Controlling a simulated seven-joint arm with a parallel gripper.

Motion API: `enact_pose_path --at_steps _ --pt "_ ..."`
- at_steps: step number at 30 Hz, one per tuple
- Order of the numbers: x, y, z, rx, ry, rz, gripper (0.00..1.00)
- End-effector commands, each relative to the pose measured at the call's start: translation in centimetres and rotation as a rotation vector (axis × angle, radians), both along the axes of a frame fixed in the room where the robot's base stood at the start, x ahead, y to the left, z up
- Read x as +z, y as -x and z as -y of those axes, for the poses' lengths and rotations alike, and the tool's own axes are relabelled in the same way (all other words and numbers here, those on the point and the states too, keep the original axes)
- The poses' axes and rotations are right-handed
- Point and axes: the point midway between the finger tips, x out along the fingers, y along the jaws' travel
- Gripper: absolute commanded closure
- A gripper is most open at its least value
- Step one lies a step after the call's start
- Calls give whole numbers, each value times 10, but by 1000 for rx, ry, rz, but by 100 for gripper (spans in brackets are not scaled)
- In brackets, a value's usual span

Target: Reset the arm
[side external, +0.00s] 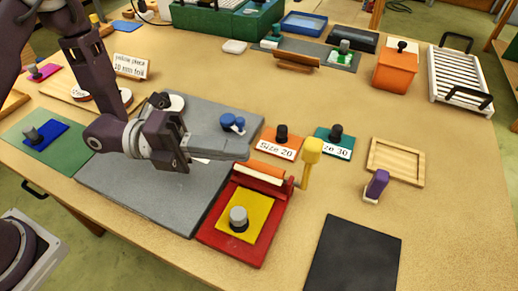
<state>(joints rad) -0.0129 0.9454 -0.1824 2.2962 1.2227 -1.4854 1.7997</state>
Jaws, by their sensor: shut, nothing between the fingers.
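My gripper (243,150) is above the grey board (135,190) on the table. Its fingers point to the right and are together, with nothing seen between them. A red tray (232,252) with an orange and white roller (262,173) and a yellow crank handle (312,150) stands just beyond and below the fingertips. A yellow piece (258,205) with a grey knob lies on the red tray. My gripper and forearm hide part of the grey board and some things behind it.
Size-labelled orange (264,146) and teal (325,144) blocks stand right of my fingers, with a blue-knobbed piece (233,122) nearby. A wooden tray (397,180), purple tool (376,186) and black mat (352,262) lie at right. Some tabletop beyond the gripper is clear.

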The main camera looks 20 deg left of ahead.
Motion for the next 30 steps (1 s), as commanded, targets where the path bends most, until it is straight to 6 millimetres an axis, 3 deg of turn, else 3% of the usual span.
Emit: enact_pose_path --at_steps 6,8,10,13,16,17,19,22,24,27,30 --pt "-1 -2 -4 9 -24 -7 100" --pt "-3 -12 -6 47 -95 -36 100" --pt "-6 -36 -19 159 -229 -114 100" --pt "5 -75 -67 476 -386 -312 100" --pt "37 -87 -138 885 -372 -569 100" --pt "48 -82 -160 1013 -329 -657 100" --pt "73 -54 -206 1293 -161 -878 100" --pt "94 14 -244 1586 182 -1213 100" --pt "98 63 -250 1698 415 -1434 100" --pt "97 118 -243 1763 654 -1681 100" --pt "95 148 -234 1781 766 -1819 100"
